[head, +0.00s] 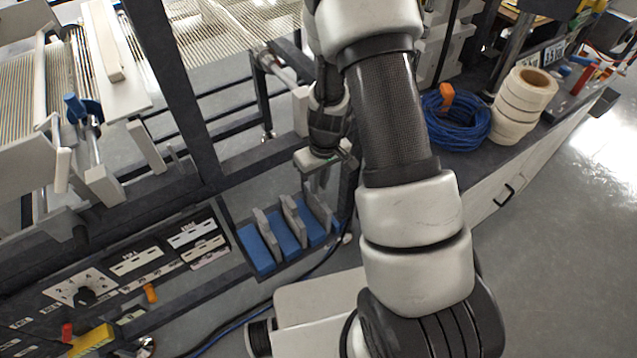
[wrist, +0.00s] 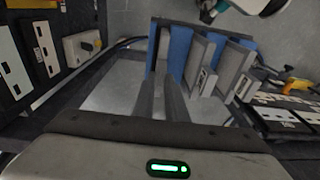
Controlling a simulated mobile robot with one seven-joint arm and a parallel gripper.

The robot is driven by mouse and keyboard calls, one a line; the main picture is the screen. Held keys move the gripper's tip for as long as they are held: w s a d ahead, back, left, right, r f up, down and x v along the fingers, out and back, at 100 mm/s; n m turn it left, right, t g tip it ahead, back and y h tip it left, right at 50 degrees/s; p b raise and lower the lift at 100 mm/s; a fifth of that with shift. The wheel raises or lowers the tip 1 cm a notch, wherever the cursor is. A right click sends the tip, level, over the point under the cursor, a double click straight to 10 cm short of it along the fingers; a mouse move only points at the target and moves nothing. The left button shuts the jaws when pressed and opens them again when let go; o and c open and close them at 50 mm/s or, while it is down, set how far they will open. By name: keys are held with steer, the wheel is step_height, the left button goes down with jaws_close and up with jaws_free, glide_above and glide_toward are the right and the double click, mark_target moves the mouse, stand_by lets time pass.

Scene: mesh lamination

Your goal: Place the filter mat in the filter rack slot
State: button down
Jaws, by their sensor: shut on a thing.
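The filter rack (head: 262,255) is a blue holder with several upright grey panels, low on the dark machine frame. It also shows in the wrist view (wrist: 180,45). My gripper (head: 320,180) is over the right end of the rack, pointing down. In the wrist view its two fingers (wrist: 161,85) are close together at the rack's left end. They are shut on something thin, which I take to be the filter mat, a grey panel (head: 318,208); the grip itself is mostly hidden. I cannot tell whether this panel is seated in a slot.
A control panel (head: 135,262) with labels and a knob is left of the rack. Dark frame bars (head: 185,90) stand close behind. A blue cable coil (head: 455,125) and white tape rolls (head: 522,105) lie on the right bench. Open floor is at right.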

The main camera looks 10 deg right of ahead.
steer(key=shift+f, duration=0.2)
steer(key=c, duration=1.8)
jaws_free()
steer(key=shift+r, duration=0.1)
steer(key=shift+o, duration=0.2)
